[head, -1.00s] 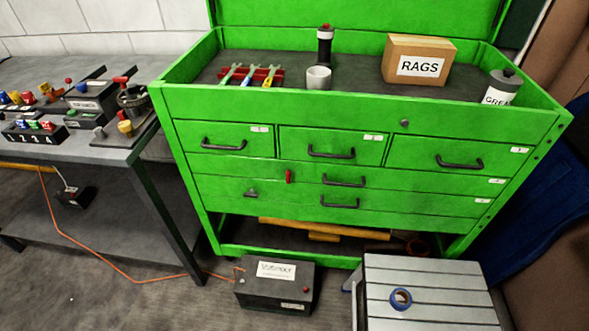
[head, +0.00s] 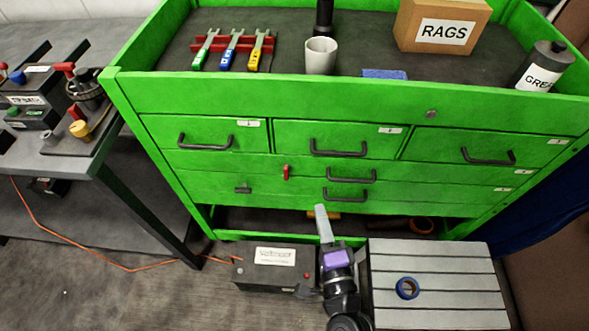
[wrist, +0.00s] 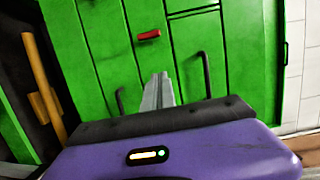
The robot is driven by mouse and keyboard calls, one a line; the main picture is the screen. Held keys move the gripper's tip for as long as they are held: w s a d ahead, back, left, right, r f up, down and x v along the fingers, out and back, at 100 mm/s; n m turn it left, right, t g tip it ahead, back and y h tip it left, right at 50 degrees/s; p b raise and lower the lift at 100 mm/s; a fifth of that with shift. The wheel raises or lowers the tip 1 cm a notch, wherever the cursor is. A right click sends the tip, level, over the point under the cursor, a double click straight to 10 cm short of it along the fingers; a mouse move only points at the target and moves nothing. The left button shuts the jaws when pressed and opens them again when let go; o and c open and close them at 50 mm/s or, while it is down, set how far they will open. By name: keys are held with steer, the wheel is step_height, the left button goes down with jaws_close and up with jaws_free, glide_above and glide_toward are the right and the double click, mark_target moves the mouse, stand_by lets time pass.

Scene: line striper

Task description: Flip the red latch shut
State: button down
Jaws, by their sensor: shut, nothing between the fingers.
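The red latch (head: 286,172) is a small upright red piece on the front of the green tool chest (head: 240,185), left of a drawer handle. It also shows in the wrist view (wrist: 149,35), lying sideways in that rotated picture, ahead of the fingertips. My gripper (head: 321,210) is in front of the chest, below and to the right of the latch and apart from it. In the wrist view its grey fingers (wrist: 159,82) are together with nothing held, pointing toward the drawer fronts between two dark handles.
Dark drawer handles (head: 351,175) stick out from the chest front near the latch. A black battery box (head: 262,270) and a grey slatted step (head: 440,275) with a blue tape roll (head: 407,288) stand on the floor below. A workbench (head: 100,165) stands at left.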

mark_target(286, 171)
stand_by(0.4)
steer(key=x, duration=1)
steer(key=shift+w+r, duration=0.1)
steer(key=a+p, duration=0.1)
steer(key=a, duration=0.1)
steer(key=shift+a+r+p, duration=0.1)
steer(key=shift+a+p, duration=0.2)
steer(key=shift+a, duration=0.65)
